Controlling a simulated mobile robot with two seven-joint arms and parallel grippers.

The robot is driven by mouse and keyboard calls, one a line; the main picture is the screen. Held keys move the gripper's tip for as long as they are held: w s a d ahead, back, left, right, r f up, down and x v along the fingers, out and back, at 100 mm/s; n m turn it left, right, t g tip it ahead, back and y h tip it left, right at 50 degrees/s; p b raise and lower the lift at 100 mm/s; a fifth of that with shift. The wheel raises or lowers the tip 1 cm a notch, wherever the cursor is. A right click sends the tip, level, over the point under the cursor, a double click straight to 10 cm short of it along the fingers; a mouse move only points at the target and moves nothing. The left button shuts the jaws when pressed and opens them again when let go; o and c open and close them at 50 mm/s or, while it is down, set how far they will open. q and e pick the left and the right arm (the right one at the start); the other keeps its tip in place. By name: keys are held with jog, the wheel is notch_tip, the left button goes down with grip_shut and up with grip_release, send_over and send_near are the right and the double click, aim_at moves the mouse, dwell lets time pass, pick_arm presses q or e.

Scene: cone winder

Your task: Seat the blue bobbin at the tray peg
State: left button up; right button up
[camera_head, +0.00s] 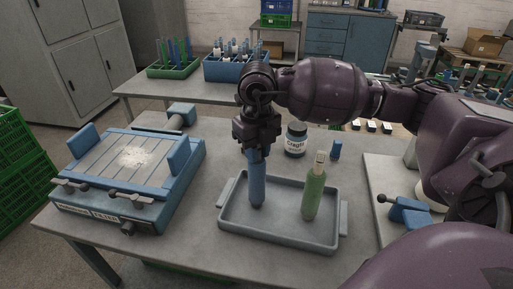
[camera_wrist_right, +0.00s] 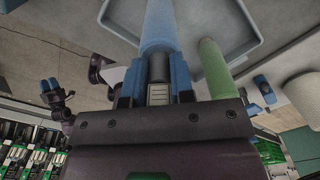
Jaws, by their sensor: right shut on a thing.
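The blue bobbin (camera_head: 257,180) is upright in my right gripper (camera_head: 257,145), which is shut on its top end. Its lower end is over or in the left part of the grey tray (camera_head: 277,233); I cannot tell whether it touches the tray floor. No peg shows under it. In the right wrist view the blue bobbin (camera_wrist_right: 160,28) runs away from the fingers of the right gripper (camera_wrist_right: 157,85) toward the tray (camera_wrist_right: 232,50). A green bobbin (camera_head: 314,194) stands upright in the tray's right part.
A blue-framed fixture (camera_head: 130,170) stands on the table to the left. A labelled jar (camera_head: 296,140) and a small blue block (camera_head: 336,150) stand behind the tray. A blue clamp (camera_head: 408,210) is at the right. Bins of bobbins (camera_head: 237,70) stand on the back table.

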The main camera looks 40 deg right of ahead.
pick_arm(q)
jog(key=shift+f, duration=0.1)
pick_arm(e)
jog(key=shift+f, duration=0.2)
jog(key=o, duration=0.9)
notch_tip(320, 180, up, 4)
jog(key=shift+r+p, duration=0.2)
jog(key=shift+p, duration=0.1)
notch_tip(320, 180, up, 5)
jog(key=shift+r+p, duration=0.1)
jog(key=shift+p, duration=0.2)
pick_arm(q)
jog(key=shift+w+r, duration=0.2)
jog(key=shift+r, duration=0.75)
pick_arm(e)
jog(key=shift+r, duration=0.65)
